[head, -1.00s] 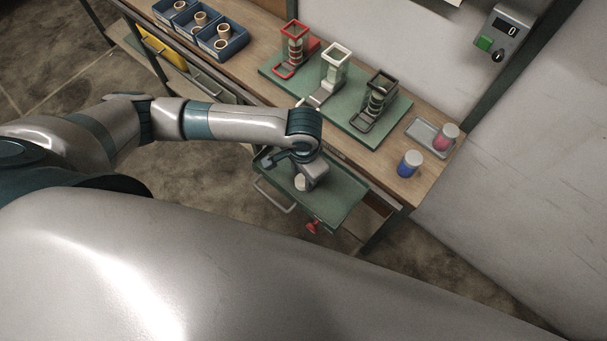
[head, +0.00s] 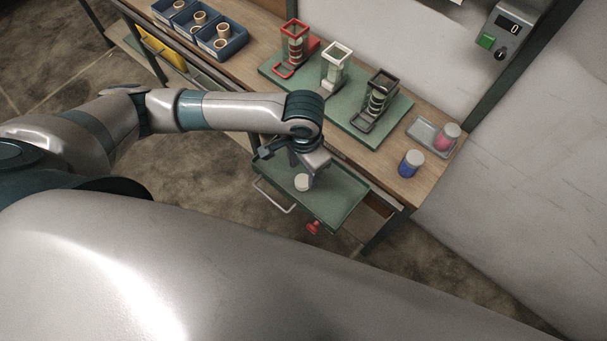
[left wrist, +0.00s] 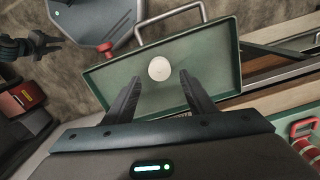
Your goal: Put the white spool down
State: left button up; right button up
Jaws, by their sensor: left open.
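My left gripper (head: 306,177) is just above and behind the spool in the head view. In the left wrist view my left gripper (left wrist: 157,85) is open, its two fingers apart, with the spool beyond the tips and not held.
A green board (head: 350,118) on the bench carries red, white and dark tape holders. Blue bins (head: 224,45) with spools stand at the back left. A blue jar (head: 410,164) and a small grey tray (head: 425,133) are at the right. A red knob (head: 313,228) is at the drawer front.

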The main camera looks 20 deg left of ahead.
aim_at(303, 180)
pick_arm(q)
notch_tip(303, 180, up, 8)
jog(key=b, duration=0.1)
jog(key=shift+f, duration=0.15)
pick_arm(e)
jog(key=shift+a+f, duration=0.25)
jog(key=shift+f, duration=0.5)
